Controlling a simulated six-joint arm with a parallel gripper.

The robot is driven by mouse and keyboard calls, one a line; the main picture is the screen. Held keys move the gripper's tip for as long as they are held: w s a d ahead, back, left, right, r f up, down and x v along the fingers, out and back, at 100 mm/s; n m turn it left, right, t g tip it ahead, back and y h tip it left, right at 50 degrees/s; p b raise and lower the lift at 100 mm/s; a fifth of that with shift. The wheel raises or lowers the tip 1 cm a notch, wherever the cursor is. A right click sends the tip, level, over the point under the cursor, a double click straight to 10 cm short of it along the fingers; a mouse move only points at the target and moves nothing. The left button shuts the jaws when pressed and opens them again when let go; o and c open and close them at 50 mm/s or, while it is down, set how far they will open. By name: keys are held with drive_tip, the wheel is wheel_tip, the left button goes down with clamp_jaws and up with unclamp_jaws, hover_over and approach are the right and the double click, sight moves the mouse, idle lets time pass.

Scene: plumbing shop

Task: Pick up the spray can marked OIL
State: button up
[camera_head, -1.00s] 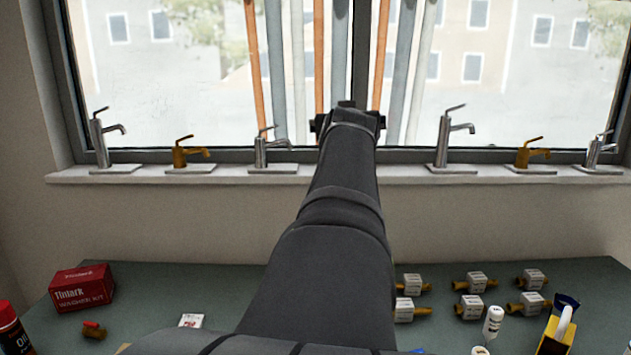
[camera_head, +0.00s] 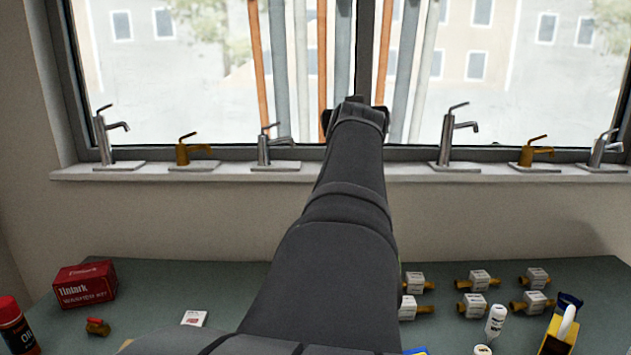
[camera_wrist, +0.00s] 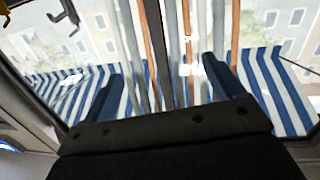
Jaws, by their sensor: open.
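The spray can marked OIL (camera_head: 16,330) stands at the far left front of the bench in the head view. It is dark with a red cap, and the left edge of the picture cuts it off. My gripper (camera_wrist: 160,80) shows in the wrist view with two dark blue fingers wide apart and nothing between them. It faces the window, well above the bench and far from the can. In the head view my arm hides the gripper's fingers. The can does not show in the wrist view.
Several boxed brass fittings (camera_head: 477,281), a white bottle (camera_head: 496,321) and a yellow item (camera_head: 557,335) are at right. Taps line the windowsill (camera_head: 225,172).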

drive_tip(key=shift+c, duration=0.6)
drive_tip(key=w+a+f+n+g+y, duration=0.25)
drive_tip(key=w+a, duration=0.25)
drive_tip(key=a, duration=0.5)
drive_tip(key=w+a+f+n+g+y, duration=0.2)
drive_tip(key=w+a+f+n+y, duration=0.15)
drive_tip(key=a, duration=0.75)
drive_tip(key=a+f+n+g+y, duration=0.1)
drive_tip(key=a+f+g, duration=0.15)
drive_tip(key=a, duration=0.65)
drive_tip(key=a+f+n+g+y, duration=0.1)
drive_tip(key=a+f+n, duration=0.15)
drive_tip(key=a, duration=0.65)
drive_tip(key=n+g+h, duration=0.2)
drive_tip(key=n+g, duration=0.5)
drive_tip(key=g, duration=0.2)
approach(7, 305)
drive_tip(key=x, duration=0.9)
drive_tip(key=shift+a+f, duration=0.1)
drive_tip(key=shift+a, duration=0.05)
drive_tip(key=shift+w+x, duration=0.2)
drive_tip(key=shift+x, duration=2.85)
drive_tip(key=shift+c, duration=0.5)
